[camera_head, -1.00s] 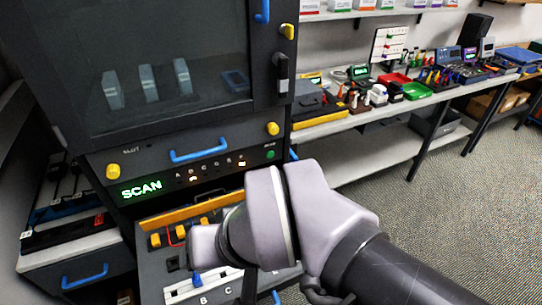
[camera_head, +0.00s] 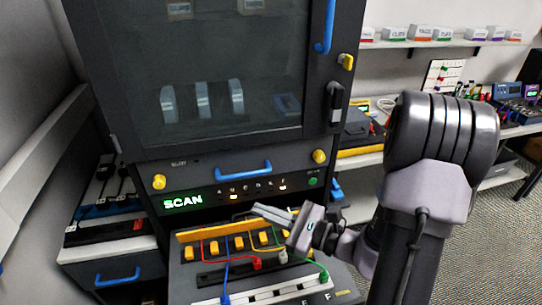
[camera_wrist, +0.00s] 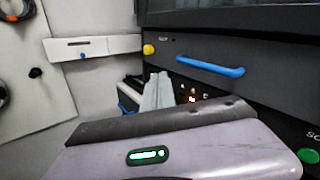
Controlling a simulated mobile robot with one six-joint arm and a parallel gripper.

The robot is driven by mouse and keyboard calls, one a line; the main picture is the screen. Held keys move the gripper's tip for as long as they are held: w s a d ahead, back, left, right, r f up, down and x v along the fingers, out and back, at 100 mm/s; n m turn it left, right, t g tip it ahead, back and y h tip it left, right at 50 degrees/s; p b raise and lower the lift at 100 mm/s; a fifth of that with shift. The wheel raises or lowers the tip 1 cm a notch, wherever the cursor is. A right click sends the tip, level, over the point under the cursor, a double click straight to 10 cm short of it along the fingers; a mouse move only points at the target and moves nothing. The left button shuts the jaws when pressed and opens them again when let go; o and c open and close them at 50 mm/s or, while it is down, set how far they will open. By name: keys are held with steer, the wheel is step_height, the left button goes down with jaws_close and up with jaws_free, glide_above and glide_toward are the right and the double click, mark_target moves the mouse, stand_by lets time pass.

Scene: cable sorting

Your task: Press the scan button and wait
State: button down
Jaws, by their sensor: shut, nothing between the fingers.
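The green scan button (camera_head: 313,181) is at the right end of the dark cabinet's control panel. It also shows at the lower right of the wrist view (camera_wrist: 308,156), with part of a label above it. The lit green SCAN display (camera_head: 183,202) is at the panel's left end. My gripper (camera_head: 257,210) is shut and empty, pointing left in front of the panel, below and left of the button. In the wrist view the gripper's fingers (camera_wrist: 158,88) lie together. They look apart from the button.
A blue drawer handle (camera_head: 243,172) and yellow knobs (camera_head: 319,156) stick out near the panel. Below my gripper is a board with yellow clips (camera_head: 188,253) and red, blue and green cables. A workbench with tools stands at the right.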

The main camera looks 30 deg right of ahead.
mark_target(313, 182)
steer(key=s+d+f+m+h, duration=0.1)
steer(key=d+f+m+h, duration=0.3)
steer(key=d+h, duration=0.1)
steer(key=s+d+f+m+t+h, duration=0.1)
steer(key=d+f+m+h, duration=0.2)
steer(key=d, duration=0.5)
steer(key=s+d+f+m+t+h, duration=0.1)
steer(key=s+d+f+m+h, duration=0.1)
steer(key=d+f+m+h, duration=0.2)
steer(key=d+m+h, duration=0.1)
steer(key=d+h, duration=0.1)
steer(key=d, duration=0.1)
steer(key=shift+f+m+h, duration=0.35)
steer(key=shift+m+h, duration=0.05)
steer(key=shift+t, duration=0.3)
steer(key=x, duration=1.4)
steer(key=shift+a+f, duration=0.1)
